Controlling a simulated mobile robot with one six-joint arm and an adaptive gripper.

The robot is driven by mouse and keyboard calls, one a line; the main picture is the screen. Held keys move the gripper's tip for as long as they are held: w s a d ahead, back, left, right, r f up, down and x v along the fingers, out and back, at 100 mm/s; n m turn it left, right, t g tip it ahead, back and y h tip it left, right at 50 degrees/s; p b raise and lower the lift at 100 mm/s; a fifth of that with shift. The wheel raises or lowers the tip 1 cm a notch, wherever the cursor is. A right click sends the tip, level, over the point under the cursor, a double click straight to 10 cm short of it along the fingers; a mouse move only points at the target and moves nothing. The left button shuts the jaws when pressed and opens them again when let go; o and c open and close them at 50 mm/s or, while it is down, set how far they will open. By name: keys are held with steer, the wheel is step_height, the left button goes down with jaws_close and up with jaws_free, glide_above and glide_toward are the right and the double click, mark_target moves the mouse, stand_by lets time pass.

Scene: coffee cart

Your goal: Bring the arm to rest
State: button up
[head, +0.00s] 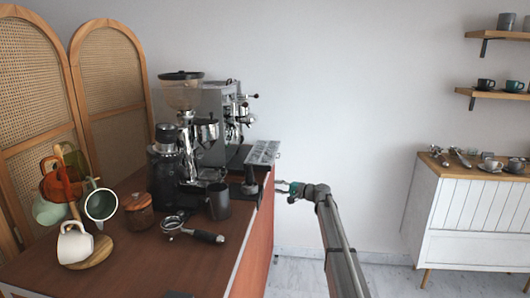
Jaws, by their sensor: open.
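My gripper (282,188) is at the right edge of the wooden coffee cart (215,255), near the espresso machine's drip tray side. Its jaws are open and point left toward the cart. I see nothing held between them. My arm (338,240) stretches from the lower right up to the gripper, over the floor to the right of the cart. At this size I cannot tell whether the fingertips touch the cart.
The espresso machine (214,110), grinder (180,92), dark pitcher (219,201), portafilter (190,230) and mug tree (98,248) crowd the cart. A white cabinet (465,220) stands at right below wall shelves (498,95). The floor between cart and cabinet looks clear beside my arm.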

steer(key=s+f+n+g+h, duration=0.15)
steer(key=s+f, duration=0.25)
steer(key=s, duration=0.5)
steer(key=s+f+n+g+h, duration=0.1)
steer(key=s+f+g+h, duration=0.2)
steer(key=s, duration=0.6)
steer(key=s+f+n+g+h, duration=0.1)
steer(key=s+f+h, duration=0.2)
steer(key=s+f, duration=0.45)
steer(key=s+d+f+n+g+h, duration=0.1)
steer(key=s+d+h, duration=0.4)
steer(key=s, duration=0.7)
steer(key=s+d+f+n+g+h, duration=0.1)
steer(key=s+d+f+h, duration=0.15)
steer(key=s+d, duration=0.65)
steer(key=s+a+r+p, duration=0.1)
steer(key=r+p, duration=0.7)
steer(key=r, duration=0.1)
steer(key=s+a+r+p, duration=0.1)
steer(key=s+r+p, duration=0.1)
steer(key=r+p, duration=0.7)
steer(key=shift+a+h+p, duration=0.3)
steer(key=shift+a, duration=0.05)
steer(key=shift+a+m, duration=0.1)
steer(key=shift+m, duration=0.15)
